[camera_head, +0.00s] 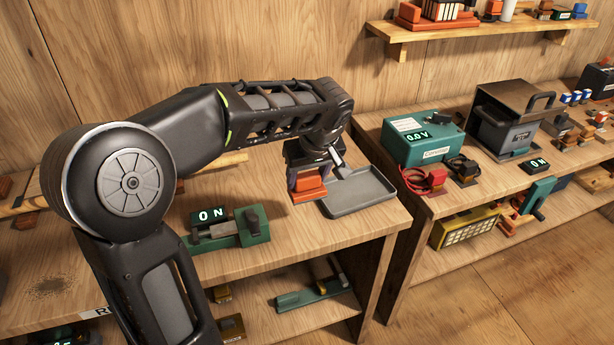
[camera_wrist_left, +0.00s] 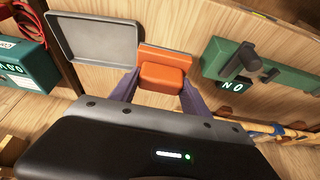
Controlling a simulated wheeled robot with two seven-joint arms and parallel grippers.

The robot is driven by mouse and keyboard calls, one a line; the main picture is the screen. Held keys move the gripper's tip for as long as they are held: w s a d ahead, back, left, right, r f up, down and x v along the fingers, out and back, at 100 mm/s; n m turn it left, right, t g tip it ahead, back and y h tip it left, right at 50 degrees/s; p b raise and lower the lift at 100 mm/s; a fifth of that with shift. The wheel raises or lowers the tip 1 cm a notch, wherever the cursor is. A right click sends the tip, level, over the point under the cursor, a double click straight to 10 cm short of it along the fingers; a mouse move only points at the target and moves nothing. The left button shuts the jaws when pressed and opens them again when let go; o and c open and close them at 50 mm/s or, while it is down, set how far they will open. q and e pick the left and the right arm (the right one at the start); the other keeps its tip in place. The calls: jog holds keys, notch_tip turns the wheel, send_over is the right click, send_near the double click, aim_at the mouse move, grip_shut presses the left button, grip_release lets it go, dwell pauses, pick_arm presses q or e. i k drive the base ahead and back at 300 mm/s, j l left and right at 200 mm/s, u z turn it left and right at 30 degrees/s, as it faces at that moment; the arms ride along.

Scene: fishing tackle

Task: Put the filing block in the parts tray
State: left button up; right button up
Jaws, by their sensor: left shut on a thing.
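The filing block is an orange block (camera_head: 309,190) with a flat plate along one side. My left gripper (camera_head: 305,172) points down and is shut on it; in the left wrist view the block (camera_wrist_left: 163,76) sits between the two purple fingers. The parts tray is a shallow grey tray (camera_head: 362,194) on the wooden bench, right beside the block in the head view. It also shows in the left wrist view (camera_wrist_left: 97,42), and looks empty. The block is outside the tray, near its edge; whether it touches the bench I cannot tell. My right gripper is not in view.
A green vise-like device with an ON display (camera_head: 228,228) stands left of the block on the bench. A teal meter box (camera_head: 422,140) with red and black leads is on the bench to the right, across a gap.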

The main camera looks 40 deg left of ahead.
aim_at(353, 192)
jog(key=i+l+u, duration=0.3)
jog(key=i+l, duration=0.15)
jog(key=i+l+u, duration=0.3)
jog(key=l, duration=0.4)
jog(key=i+j, duration=0.05)
jog(key=i, duration=0.05)
